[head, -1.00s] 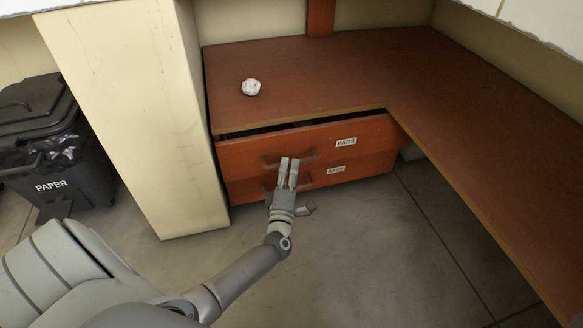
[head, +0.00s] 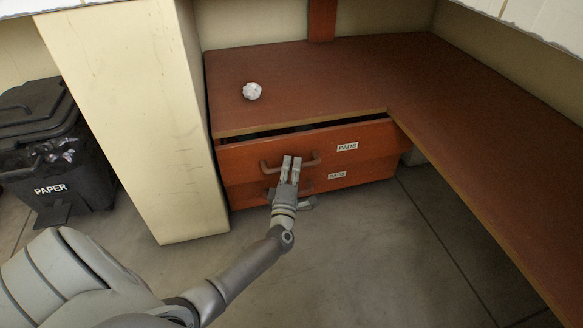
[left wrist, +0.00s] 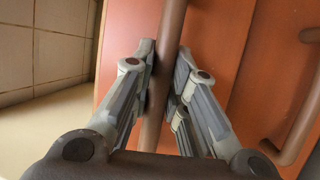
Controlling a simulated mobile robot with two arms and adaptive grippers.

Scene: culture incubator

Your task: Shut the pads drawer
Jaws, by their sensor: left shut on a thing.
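The pads drawer (head: 232,154) is the upper red-brown drawer under the desk, labelled PADS. It stands slightly open, with a dark gap between its front's top edge and the desk top. Its brown bar handle (head: 310,162) is on the front. My left gripper (head: 291,160) is shut on this handle. In the left wrist view the handle (left wrist: 172,30) runs between the two fingers of the left gripper (left wrist: 160,75). The fingers hide the handle's middle in the head view. My right gripper is in neither view.
A second drawer (head: 366,173) with its own handle (left wrist: 297,95) lies just below. The desk top (head: 300,75) carries a crumpled white ball (head: 251,91). A cream pillar (head: 140,120) stands left of the drawers, and a black PAPER bin (head: 90,175) stands farther left.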

